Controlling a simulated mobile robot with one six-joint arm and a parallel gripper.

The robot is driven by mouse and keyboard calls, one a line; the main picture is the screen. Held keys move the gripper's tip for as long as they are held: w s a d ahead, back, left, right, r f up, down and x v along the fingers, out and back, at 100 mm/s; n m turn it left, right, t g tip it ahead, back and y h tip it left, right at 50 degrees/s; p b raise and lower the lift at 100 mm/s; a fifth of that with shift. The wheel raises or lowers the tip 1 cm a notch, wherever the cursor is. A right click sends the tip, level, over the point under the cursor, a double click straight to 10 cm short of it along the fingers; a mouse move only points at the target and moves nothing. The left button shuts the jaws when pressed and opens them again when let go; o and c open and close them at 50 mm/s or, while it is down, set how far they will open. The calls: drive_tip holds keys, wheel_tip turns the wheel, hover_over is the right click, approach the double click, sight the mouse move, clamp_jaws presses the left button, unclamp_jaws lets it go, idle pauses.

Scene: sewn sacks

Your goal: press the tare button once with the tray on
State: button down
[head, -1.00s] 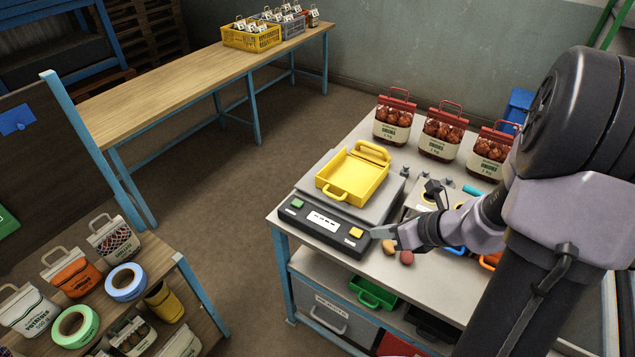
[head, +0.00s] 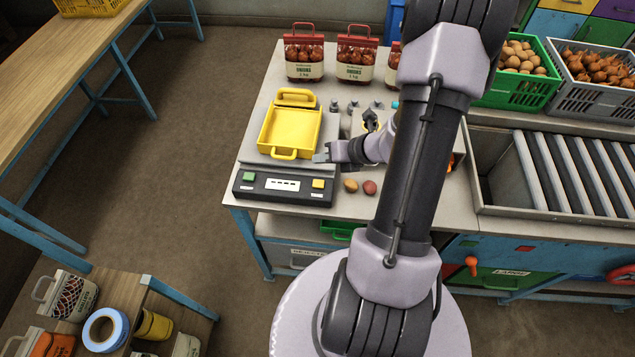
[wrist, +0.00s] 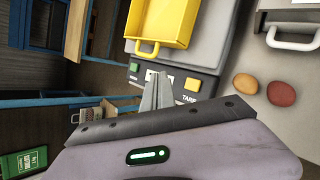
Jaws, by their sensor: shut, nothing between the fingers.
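The scale (head: 287,190) stands on the grey bench, with a dark front panel and a small white display. The yellow tray (head: 290,131) sits on its plate, handle towards the front; it also shows in the wrist view (wrist: 160,20). The yellow tare button (head: 318,184) is at the panel's right end, with "TARE" printed beside it in the wrist view (wrist: 193,85). A green button (head: 249,177) is at the left end. My gripper (head: 322,156) is shut and empty. In the wrist view its fingertips (wrist: 158,76) overlap the panel left of the tare button, apparently above it.
Two round vegetables, one tan (head: 351,186) and one reddish (head: 369,187), lie just right of the scale. Red-topped onion sacks (head: 304,58) stand behind. A roller conveyor (head: 570,172) and crates are at the right. A low shelf with sacks is at lower left.

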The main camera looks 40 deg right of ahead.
sight(321, 185)
wheel_tip(321, 185, down, 8)
drive_tip(key=b, duration=0.7)
drive_tip(key=shift+f, duration=0.15)
drive_tip(key=shift+f, duration=0.1)
idle(1.3)
drive_tip(key=shift+f+b, duration=0.3)
drive_tip(key=shift+b, duration=0.05)
drive_tip(key=shift+f+b, duration=0.4)
drive_tip(key=shift+f, duration=0.05)
idle(0.6)
drive_tip(key=shift+r+p, duration=0.75)
drive_tip(key=shift+r, duration=0.15)
wheel_tip(321, 185, up, 5)
drive_tip(key=p, duration=0.4)
drive_tip(key=shift+r, duration=0.1)
